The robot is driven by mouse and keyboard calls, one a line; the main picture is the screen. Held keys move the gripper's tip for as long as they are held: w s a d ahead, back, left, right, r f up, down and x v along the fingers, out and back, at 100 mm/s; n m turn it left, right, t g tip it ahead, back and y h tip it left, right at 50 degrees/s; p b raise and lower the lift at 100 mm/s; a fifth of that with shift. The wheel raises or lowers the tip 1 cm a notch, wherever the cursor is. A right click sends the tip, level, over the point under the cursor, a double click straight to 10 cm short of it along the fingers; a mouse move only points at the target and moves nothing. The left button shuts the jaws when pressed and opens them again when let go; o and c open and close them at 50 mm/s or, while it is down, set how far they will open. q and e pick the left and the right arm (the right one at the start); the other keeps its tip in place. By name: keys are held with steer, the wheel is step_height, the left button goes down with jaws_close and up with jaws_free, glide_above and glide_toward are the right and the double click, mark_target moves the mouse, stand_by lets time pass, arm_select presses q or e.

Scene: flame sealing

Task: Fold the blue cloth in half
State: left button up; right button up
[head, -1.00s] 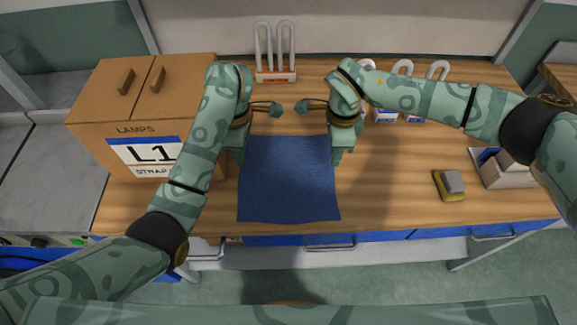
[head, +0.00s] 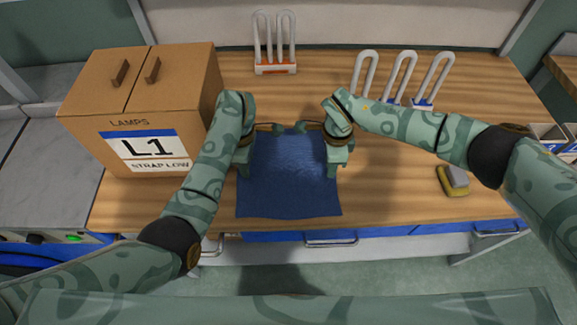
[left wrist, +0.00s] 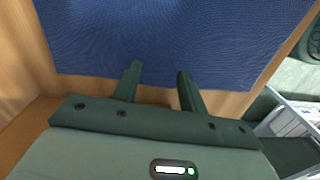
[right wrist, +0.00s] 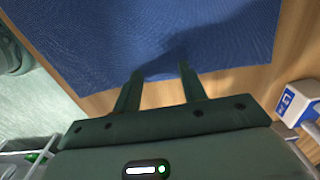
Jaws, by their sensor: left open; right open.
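The blue cloth (head: 290,190) lies spread out flat on the wooden table, roughly square. My left gripper (head: 244,174) is open over the cloth's left edge. In the left wrist view its two fingertips (left wrist: 157,70) overlap the border of the cloth (left wrist: 170,35), with nothing gripped. My right gripper (head: 333,173) is open over the cloth's right edge. In the right wrist view its fingertips (right wrist: 161,71) overlap the border of the cloth (right wrist: 150,35), also empty. I cannot tell whether the fingertips touch the cloth.
A cardboard box marked L1 (head: 150,150) stands close left of my left arm. A rack with white loops (head: 275,45) stands at the back, and several looped pieces (head: 398,78) stand back right. A yellow and grey sponge (head: 453,181) lies right. The table between cloth and sponge is clear.

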arm_select(q)
steer(key=shift+f, duration=0.2)
arm_select(e)
steer(key=shift+f, duration=0.2)
arm_select(q)
jaws_close()
arm_select(e)
jaws_close()
steer(key=shift+r, duration=0.1)
